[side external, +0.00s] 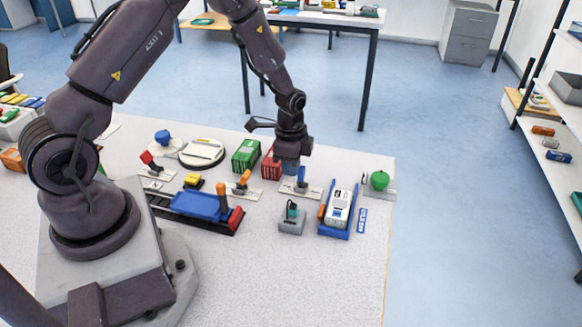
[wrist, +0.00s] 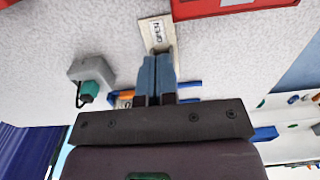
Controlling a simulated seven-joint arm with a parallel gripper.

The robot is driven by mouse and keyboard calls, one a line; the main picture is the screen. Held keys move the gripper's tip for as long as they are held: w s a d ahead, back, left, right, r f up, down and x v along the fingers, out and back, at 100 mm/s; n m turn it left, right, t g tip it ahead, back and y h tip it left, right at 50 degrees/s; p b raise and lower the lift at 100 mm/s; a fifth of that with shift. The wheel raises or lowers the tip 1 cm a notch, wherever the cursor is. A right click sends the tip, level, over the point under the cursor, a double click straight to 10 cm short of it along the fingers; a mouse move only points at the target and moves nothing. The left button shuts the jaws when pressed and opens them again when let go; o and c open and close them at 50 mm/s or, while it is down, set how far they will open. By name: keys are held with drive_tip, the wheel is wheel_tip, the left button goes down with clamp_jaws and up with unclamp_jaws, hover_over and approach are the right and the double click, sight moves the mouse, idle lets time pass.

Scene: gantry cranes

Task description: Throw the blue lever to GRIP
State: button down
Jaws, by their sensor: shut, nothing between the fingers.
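The blue lever (side external: 301,176) stands on a pale labelled plate (side external: 308,190) near the middle of the bench. My gripper (side external: 291,172) points down just over this plate, with its fingers right beside the lever in the side view; I cannot tell whether they touch it. In the wrist view my gripper (wrist: 158,58) has its two blue-grey fingers together with nothing between them. Their tips are over the pale plate (wrist: 148,38), which carries dark lettering that is hard to read. The fingers hide most of the lever's place there.
Left of the lever stand an orange lever (side external: 243,180), a red container (side external: 270,165) and a green container (side external: 246,155). In front is a grey box with a teal knob (side external: 291,217).

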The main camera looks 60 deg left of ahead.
drive_tip(key=shift+s+a+f, duration=0.2)
drive_tip(key=shift+s+a, duration=0.2)
drive_tip(key=shift+s, duration=0.1)
wheel_tip(320, 180, up, 7)
idle(0.5)
drive_tip(key=shift+r, duration=0.1)
idle(0.3)
drive_tip(key=s+d+r+n+t, duration=0.2)
drive_tip(key=s+d+r+n, duration=0.2)
drive_tip(key=s+r, duration=0.5)
drive_tip(key=s+d+r+n+t, duration=0.3)
drive_tip(key=s+d+r+n, duration=0.2)
drive_tip(key=s+r, duration=0.4)
wheel_tip(320, 180, up, 6)
drive_tip(key=shift+s+d+f+t, duration=0.15)
drive_tip(key=shift+d+t, duration=0.15)
drive_tip(key=shift+d, duration=0.6)
